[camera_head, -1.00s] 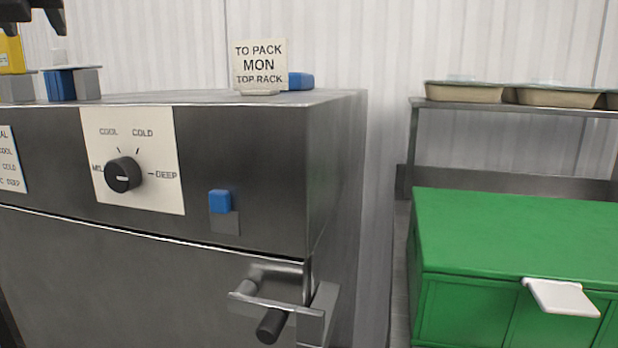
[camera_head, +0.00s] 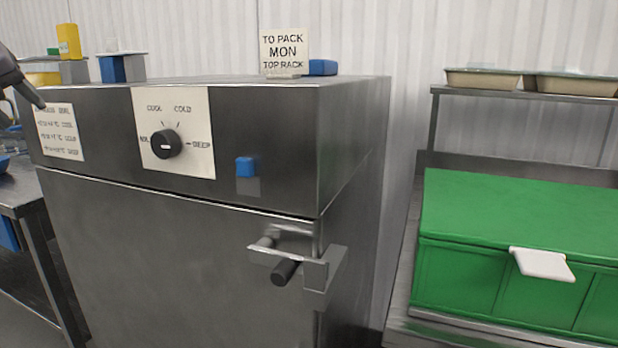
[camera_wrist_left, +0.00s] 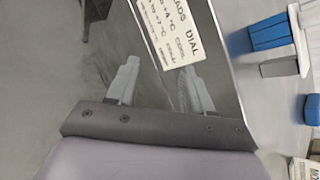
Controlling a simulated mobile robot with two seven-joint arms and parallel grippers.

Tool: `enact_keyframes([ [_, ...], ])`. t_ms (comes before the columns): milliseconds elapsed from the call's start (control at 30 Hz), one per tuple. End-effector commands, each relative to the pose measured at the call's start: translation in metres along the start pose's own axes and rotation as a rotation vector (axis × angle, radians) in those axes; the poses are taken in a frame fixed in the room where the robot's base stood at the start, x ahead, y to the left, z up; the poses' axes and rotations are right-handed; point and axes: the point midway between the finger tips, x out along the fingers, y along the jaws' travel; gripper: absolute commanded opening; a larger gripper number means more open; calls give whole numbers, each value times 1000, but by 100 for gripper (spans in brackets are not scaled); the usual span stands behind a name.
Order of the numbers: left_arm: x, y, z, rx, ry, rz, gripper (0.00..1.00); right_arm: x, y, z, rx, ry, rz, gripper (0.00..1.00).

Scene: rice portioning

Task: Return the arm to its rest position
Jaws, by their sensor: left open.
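My left gripper (camera_head: 38,104) shows at the left edge of the head view, partly cut off, in front of the left end of the steel cabinet. In the left wrist view its two pale fingers (camera_wrist_left: 160,88) stand apart with nothing between them. The cabinet front and a printed label card (camera_wrist_left: 168,30) lie beyond the fingers. The same label card (camera_head: 60,132) shows in the head view, close to the gripper. My right gripper is not in view.
The steel cabinet (camera_head: 150,240) has a dial (camera_head: 166,144), a blue button (camera_head: 245,166) and a door handle (camera_head: 300,266). A sign (camera_head: 284,50) stands on top. A green bin (camera_head: 520,215) is at right, below trays (camera_head: 484,80) on a shelf. A steel table (camera_head: 30,190) stands at left.

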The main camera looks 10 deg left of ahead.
Motion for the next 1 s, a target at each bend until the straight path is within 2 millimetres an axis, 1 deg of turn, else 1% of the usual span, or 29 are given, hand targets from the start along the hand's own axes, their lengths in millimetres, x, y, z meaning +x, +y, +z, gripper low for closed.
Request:
enact_keyframes([
  [33, 18, 22, -7, -58, 45, -11, 51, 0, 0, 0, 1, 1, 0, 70],
  [100, 38, 46, -17, -127, 98, -25, 51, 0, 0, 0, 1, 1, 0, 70],
  [167, 56, 66, -28, -186, 143, -38, 51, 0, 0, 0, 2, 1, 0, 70],
  [200, 67, 79, -36, -225, 172, -46, 51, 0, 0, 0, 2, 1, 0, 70],
  [267, 84, 97, -50, -285, 218, -58, 51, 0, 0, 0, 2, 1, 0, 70],
  [300, 95, 109, -60, -323, 247, -66, 51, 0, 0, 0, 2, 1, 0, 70],
  [367, 111, 125, -77, -383, 293, -78, 51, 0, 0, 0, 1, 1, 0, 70],
  [467, 137, 150, -109, -481, 367, -98, 51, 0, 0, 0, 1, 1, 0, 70],
  [500, 146, 159, -123, -520, 397, -106, 51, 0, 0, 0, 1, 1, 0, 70],
  [567, 160, 171, -145, -579, 442, -118, 51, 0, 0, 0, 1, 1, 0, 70],
  [733, 194, 197, -213, -746, 569, -153, 51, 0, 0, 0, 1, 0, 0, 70],
  [900, 218, 210, -284, -903, 688, -185, 51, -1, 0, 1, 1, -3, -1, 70],
  [1000, 227, 212, -321, -981, 748, -201, 51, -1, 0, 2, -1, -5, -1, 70],
])
